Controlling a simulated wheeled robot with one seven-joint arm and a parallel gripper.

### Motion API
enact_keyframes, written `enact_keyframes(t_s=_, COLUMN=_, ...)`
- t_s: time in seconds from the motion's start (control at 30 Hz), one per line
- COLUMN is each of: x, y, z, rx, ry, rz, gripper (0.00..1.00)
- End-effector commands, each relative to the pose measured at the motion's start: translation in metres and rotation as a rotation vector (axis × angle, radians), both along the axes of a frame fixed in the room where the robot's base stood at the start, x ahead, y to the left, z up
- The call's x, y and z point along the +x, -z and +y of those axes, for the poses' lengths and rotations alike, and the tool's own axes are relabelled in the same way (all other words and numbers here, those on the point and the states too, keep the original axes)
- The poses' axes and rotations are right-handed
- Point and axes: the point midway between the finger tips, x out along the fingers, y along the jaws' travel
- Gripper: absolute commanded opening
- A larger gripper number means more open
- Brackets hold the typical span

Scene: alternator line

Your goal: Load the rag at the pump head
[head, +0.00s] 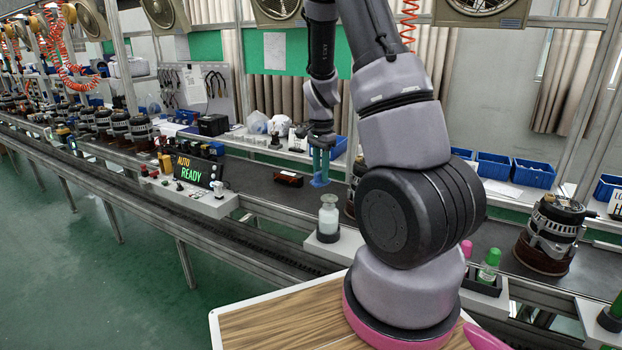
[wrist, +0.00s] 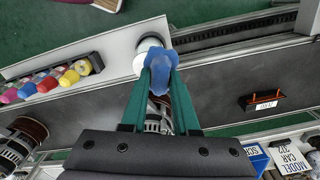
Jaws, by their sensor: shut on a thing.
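A blue rag (wrist: 165,72) is held between the green fingers of my gripper (wrist: 162,62), which is shut on it. In the head view my gripper (head: 320,178) hangs with its fingers down, above and slightly left of a whitish pump bottle (head: 328,217). The bottle stands on a pale shelf at the near edge of the line, with a white pump head (head: 328,199) on top. In the wrist view the bottle (wrist: 150,43) shows just beyond the rag, partly hidden by it. I cannot tell whether the rag touches the pump head.
An AUTO READY display (head: 197,170) stands on the line's near edge to the left. Colored-cap bottles (wrist: 48,84) sit in a holder near the pump bottle. An alternator (head: 552,232) is on the belt at right. Blue bins (head: 533,173) line the back. A dark part (head: 288,179) lies on the belt.

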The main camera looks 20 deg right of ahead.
Motion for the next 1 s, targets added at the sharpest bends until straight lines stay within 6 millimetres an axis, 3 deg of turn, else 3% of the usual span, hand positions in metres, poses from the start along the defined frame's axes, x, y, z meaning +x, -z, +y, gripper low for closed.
enact_keyframes(t_s=0.2, x=-0.011, y=-0.017, z=-0.019, rx=-0.001, ry=0.335, rz=-0.001, gripper=0.0)
enact_keyframes(t_s=0.4, x=-0.015, y=-0.019, z=-0.025, rx=-0.002, ry=0.447, rz=0.002, gripper=0.0)
enact_keyframes(t_s=1.0, x=-0.015, y=0.033, z=-0.025, rx=-0.002, ry=0.451, rz=0.003, gripper=0.0)
